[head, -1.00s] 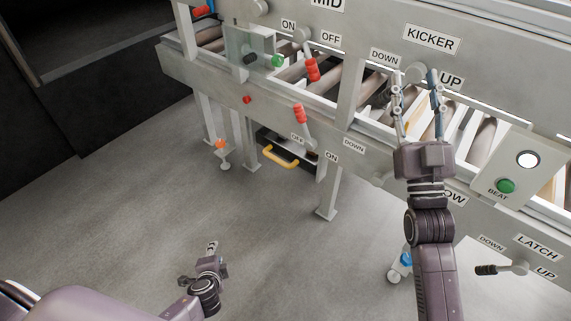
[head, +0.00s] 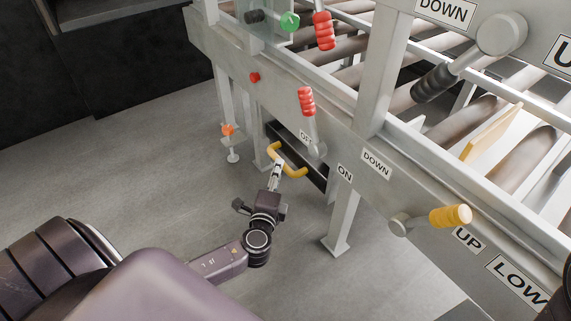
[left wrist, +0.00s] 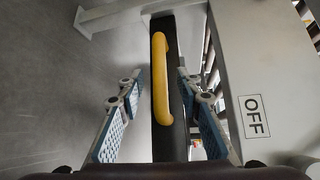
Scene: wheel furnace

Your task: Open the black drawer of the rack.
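The black drawer (head: 299,151) sits under the grey rack and appears shut. Its yellow handle (head: 296,172) faces the floor side. My left gripper (head: 277,170) is at the handle, with its fingertips overlapping it in the head view. In the left wrist view, the yellow handle (left wrist: 160,85) runs lengthwise between the two spread blue-padded fingers of my left gripper (left wrist: 161,95). There is a gap on both sides, so the gripper is open and not gripping. The drawer front (left wrist: 170,145) shows black behind the handle. My right gripper is out of view.
Above the drawer are a red lever (head: 307,102) and a red button (head: 254,77) on the rack frame (head: 340,120). A yellow lever (head: 450,216) sticks out at right. Rack legs (head: 342,220) stand beside the drawer. The floor (head: 150,160) in front is clear.

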